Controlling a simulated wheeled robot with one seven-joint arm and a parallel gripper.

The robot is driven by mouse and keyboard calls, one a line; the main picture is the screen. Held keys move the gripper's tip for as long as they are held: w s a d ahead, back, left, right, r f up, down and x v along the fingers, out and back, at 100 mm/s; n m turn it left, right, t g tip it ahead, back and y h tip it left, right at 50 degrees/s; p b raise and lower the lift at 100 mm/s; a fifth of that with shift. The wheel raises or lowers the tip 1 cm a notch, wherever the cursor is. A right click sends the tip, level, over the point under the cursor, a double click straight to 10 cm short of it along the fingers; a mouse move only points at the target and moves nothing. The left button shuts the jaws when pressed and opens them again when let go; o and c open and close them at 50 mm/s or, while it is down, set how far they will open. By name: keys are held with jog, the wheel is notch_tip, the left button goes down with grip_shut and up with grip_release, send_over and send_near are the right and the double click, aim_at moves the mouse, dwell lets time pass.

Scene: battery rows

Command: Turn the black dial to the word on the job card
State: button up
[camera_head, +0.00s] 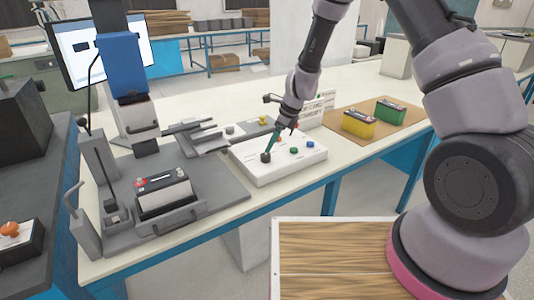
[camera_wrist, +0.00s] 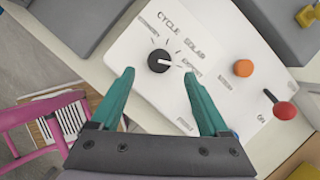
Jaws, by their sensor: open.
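The black dial (camera_wrist: 158,61) is a round knob on a white panel (camera_wrist: 125,55). Its white mark points right, roughly toward the word that looks like EXPORT. ECONOMY is printed at its upper left, and CYCLE and SOLAR above and to its right. My gripper (camera_wrist: 158,75) is open, with its teal fingertips on either side of the dial's near edge; I cannot tell whether they touch it. The dial also shows in the head view (camera_head: 265,157), below my gripper (camera_head: 269,150). The job card (camera_head: 311,112) stands behind the panel; its small lettering seems to read ECONOMY.
An orange button (camera_wrist: 242,68) and a red-balled lever (camera_wrist: 285,112) sit right of the dial in the wrist view. A battery (camera_head: 163,192) stands in a grey fixture at left. Yellow (camera_head: 359,124) and green (camera_head: 389,110) batteries stand on a brown mat at right.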

aim_at(266, 155)
jog(key=x, duration=0.6)
jog(key=shift+f, duration=0.1)
grip_shut()
